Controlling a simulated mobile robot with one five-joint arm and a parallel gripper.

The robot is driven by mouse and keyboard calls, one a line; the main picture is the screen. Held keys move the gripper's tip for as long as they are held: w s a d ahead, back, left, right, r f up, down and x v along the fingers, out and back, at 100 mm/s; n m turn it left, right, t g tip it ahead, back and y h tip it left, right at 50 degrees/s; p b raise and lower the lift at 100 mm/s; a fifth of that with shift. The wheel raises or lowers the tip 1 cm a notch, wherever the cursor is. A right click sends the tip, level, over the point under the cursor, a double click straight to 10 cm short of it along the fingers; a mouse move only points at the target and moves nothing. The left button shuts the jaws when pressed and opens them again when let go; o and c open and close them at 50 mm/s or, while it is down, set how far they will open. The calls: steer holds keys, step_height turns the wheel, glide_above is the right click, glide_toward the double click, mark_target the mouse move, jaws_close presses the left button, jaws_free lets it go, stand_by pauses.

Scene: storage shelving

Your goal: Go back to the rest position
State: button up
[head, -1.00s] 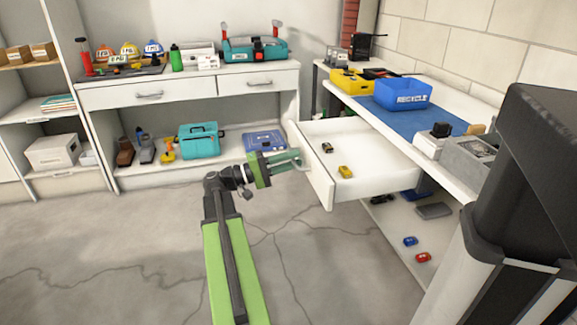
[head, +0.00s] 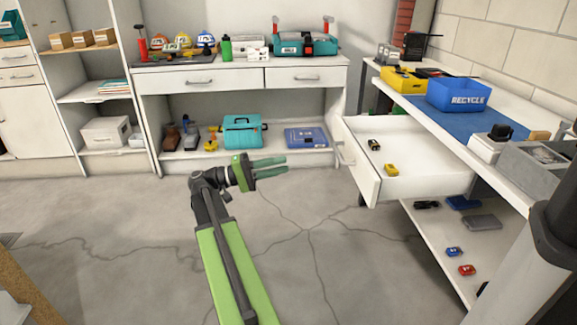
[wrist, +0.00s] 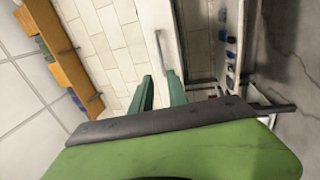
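My gripper (head: 286,164) is out over the floor in the head view, left of the open white drawer (head: 361,180) and apart from its handle (head: 343,152). Its two green fingers are parted with nothing between them. In the wrist view the gripper (wrist: 160,77) also shows a gap between its fingers, with the drawer's handle (wrist: 161,52) beyond them. The drawer sticks out from under the workbench. A small black item (head: 374,145) and a yellow item (head: 391,169) lie in it.
The workbench (head: 480,157) on the right bears a blue recycle bin (head: 459,95) and a yellow box (head: 404,80). A white cabinet (head: 200,81) stands at the back with a teal case (head: 243,131) on its lower shelf. The cracked floor is clear around my arm.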

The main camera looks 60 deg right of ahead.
stand_by(0.4)
steer(key=w+a+f+n+t+y+p, duration=0.1)
steer(key=w+a+f+n+t+p, duration=0.25)
steer(key=w+a+f, duration=0.35)
steer(key=w+a+f+n+t+y+p, duration=0.1)
steer(key=w+a+f+n+t+p, duration=0.1)
steer(key=w+a+t, duration=0.45)
steer(key=w+a+f+n+t+y+p, duration=0.25)
steer(key=a+f, duration=0.25)
steer(key=a, duration=0.4)
steer(key=w+a+f+n+t+y+p, duration=0.1)
steer(key=w+a+n+t+y+p, duration=0.15)
steer(key=a, duration=1.05)
steer(key=w+a+n+t+y+p, duration=0.1)
steer(key=w+a+t+y+p, duration=0.15)
steer(key=a, duration=1.05)
step_height(320, 180, up, 38)
steer(key=a+y+p, duration=0.1)
steer(key=a+p, duration=0.1)
steer(key=p, duration=3.5)
steer(key=shift+w+a+f+g+y+p, duration=0.15)
steer(key=shift+a+f+g+y+p, duration=0.1)
steer(key=shift+a+g+y+p, duration=0.1)
